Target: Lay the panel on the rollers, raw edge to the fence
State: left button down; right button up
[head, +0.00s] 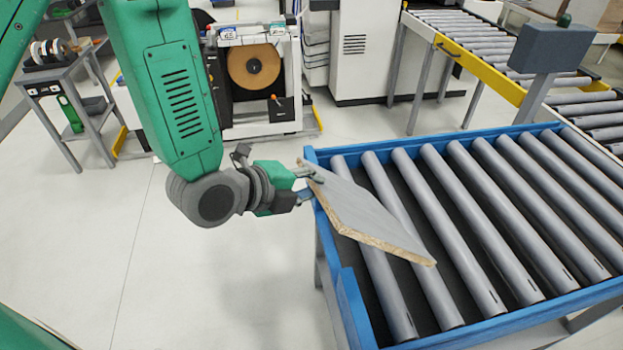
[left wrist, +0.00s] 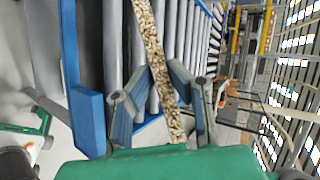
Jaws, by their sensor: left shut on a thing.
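A grey panel (head: 360,207) with a raw chipboard edge is held over the left end of the roller table. My left gripper (head: 308,183) is shut on the panel's left corner. In the left wrist view the raw speckled edge of the panel (left wrist: 158,65) runs between the two fingers of my left gripper (left wrist: 165,95). The panel looks tilted, its raw edge towards the near side. I cannot tell whether it touches the rollers (head: 470,220). The blue frame (head: 347,300) has a raised block at its near left, perhaps the fence. My right gripper is not in view.
A machine with a brown edge-band roll (head: 254,67) stands behind. A cart with tape rolls (head: 62,60) is at the far left. A dark box on a post (head: 548,47) rises at the table's back right. Rollers to the right of the panel are bare.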

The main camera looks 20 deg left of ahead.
pick_arm(q)
notch_tip(320, 180, up, 2)
jog(key=g+y, duration=0.1)
jog(key=g, duration=0.1)
jog(key=g+y, duration=0.1)
jog(key=g, duration=0.1)
jog(key=shift+w+d+g, duration=0.1)
jog(key=shift+d+g, duration=0.05)
jog(key=shift+g, duration=0.15)
jog(key=g+y, duration=0.1)
jog(key=r+g+y, duration=0.1)
jog(key=g, duration=0.1)
jog(key=shift+r+g, duration=0.25)
jog(key=shift+g, duration=0.05)
jog(key=shift+r+g+y, duration=0.15)
jog(key=shift+g+y, duration=0.25)
jog(key=shift+g, duration=0.2)
